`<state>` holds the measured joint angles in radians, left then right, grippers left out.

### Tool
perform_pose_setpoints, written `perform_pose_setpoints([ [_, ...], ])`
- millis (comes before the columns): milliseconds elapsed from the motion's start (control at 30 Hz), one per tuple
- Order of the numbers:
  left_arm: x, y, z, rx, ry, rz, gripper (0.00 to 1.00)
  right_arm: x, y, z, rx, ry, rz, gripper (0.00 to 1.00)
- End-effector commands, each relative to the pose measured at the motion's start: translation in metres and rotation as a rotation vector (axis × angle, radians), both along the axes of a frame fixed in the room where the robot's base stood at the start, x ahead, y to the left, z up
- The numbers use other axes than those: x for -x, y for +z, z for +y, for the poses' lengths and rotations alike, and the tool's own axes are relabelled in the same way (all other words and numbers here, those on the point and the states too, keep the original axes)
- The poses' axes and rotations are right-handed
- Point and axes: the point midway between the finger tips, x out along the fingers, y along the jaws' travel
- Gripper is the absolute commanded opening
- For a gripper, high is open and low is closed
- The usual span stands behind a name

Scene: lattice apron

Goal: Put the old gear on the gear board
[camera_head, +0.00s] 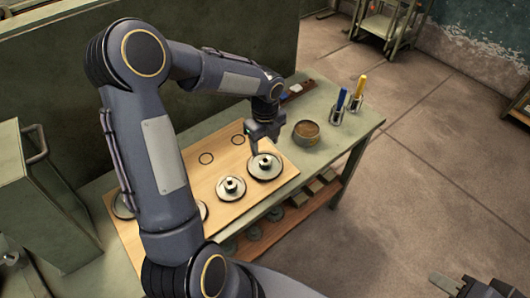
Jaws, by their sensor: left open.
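The wooden gear board (218,168) lies on the green workbench, partly hidden behind my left arm. A large grey gear (265,172) with a raised hub is at its right end. A smaller gear (231,190) lies left of it, and parts of others (122,208) show beside my arm. I cannot tell which gear is the old one. My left gripper (256,151) is open, pointing down at the large gear's far edge; contact is unclear. A dark shape at the bottom right edge appears to be my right gripper (462,287); its jaws are not clear.
Two dark ring marks (206,158) show bare on the board. A round tin (306,133) stands right of the board, with blue-handled (340,105) and yellow-handled (358,92) tools in holders beyond. A lower shelf (270,232) holds discs and blocks.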

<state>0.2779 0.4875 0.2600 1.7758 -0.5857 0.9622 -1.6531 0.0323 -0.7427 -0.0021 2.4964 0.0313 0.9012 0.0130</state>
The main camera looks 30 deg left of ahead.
Motion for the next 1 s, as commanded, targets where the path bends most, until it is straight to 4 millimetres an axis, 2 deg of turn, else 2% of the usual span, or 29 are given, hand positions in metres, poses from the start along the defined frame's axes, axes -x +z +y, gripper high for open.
perform_pose_setpoints([
  [100,-0.001,0.023,0.000,0.000,0.000,-0.004,0.57,0.000,-0.001,0.000,0.000,0.000,0.000,0.34],
  [333,0.001,0.048,0.000,0.000,0.011,-0.003,0.57,0.000,-0.001,0.000,0.000,0.000,0.000,0.34],
  [467,0.018,0.069,0.000,0.011,0.155,-0.034,0.57,0.000,-0.001,0.000,0.000,0.000,0.000,0.34],
  [567,0.050,0.095,-0.003,0.048,0.420,-0.082,0.57,0.000,-0.001,0.000,0.000,0.000,0.000,0.34],
  [700,0.110,0.124,-0.013,0.176,0.923,-0.139,0.57,0.000,-0.001,0.000,0.000,0.000,0.000,0.34],
  [800,0.150,0.133,-0.024,0.315,1.280,-0.143,0.57,0.000,-0.001,0.000,0.000,0.000,0.000,0.34],
  [900,0.182,0.134,-0.037,0.465,1.590,-0.106,0.57,0.000,-0.001,0.000,0.000,0.000,0.000,0.34],
  [1000,0.204,0.131,-0.048,0.591,1.817,-0.044,0.57,0.000,-0.001,0.000,0.000,0.000,0.000,0.34],
])
